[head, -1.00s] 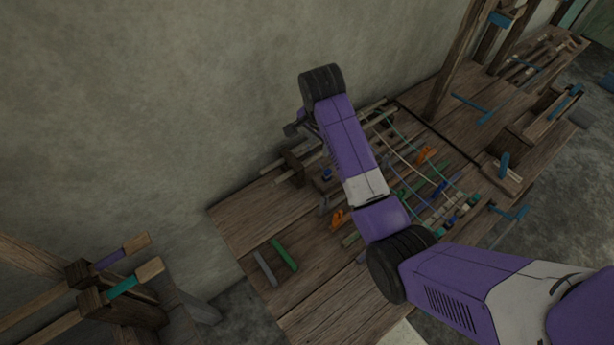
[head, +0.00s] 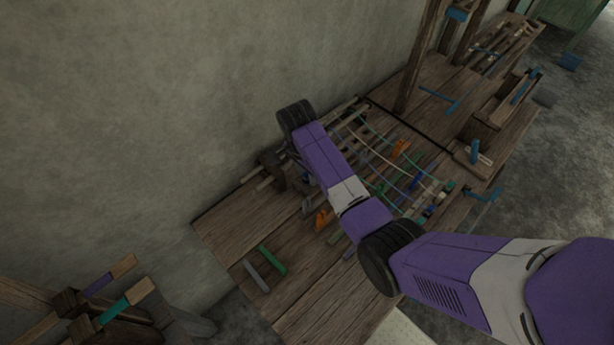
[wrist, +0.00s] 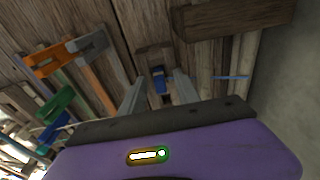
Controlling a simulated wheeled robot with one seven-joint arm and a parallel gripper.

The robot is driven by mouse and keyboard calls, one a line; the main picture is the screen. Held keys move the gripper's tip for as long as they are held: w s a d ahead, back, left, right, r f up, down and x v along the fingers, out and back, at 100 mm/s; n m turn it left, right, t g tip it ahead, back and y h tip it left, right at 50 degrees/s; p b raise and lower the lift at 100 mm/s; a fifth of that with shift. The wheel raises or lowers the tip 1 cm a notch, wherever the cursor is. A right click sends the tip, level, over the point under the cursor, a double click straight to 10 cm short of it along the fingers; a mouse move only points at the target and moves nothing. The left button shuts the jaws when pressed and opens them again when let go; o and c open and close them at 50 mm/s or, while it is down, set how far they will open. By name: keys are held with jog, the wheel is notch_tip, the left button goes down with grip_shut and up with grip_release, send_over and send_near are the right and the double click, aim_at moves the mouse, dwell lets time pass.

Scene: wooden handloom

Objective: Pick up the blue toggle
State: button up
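The blue toggle (wrist: 158,80) is a small dark-blue piece in the wrist view, on or against a brown wooden block. My gripper (wrist: 158,76) is open, with one grey finger on each side of the toggle in that picture. Gaps show between the toggle and both fingers, and no contact is visible. How far the fingertips are above it I cannot tell. In the head view my purple arm reaches over the wooden bench and largely hides the toggle and the gripper.
An orange clamp (wrist: 68,56) and a green piece (wrist: 57,103) lie left of my gripper in the wrist view. Wooden bars (wrist: 225,60) are at right, near the wall. Green (head: 271,260) and grey (head: 256,276) bars lie at the bench's near-left end, with bare wood around.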

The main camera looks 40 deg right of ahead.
grip_shut()
dwell(0.4)
notch_tip(320, 180, up, 20)
jog(key=shift+p, duration=0.4)
dwell(0.6)
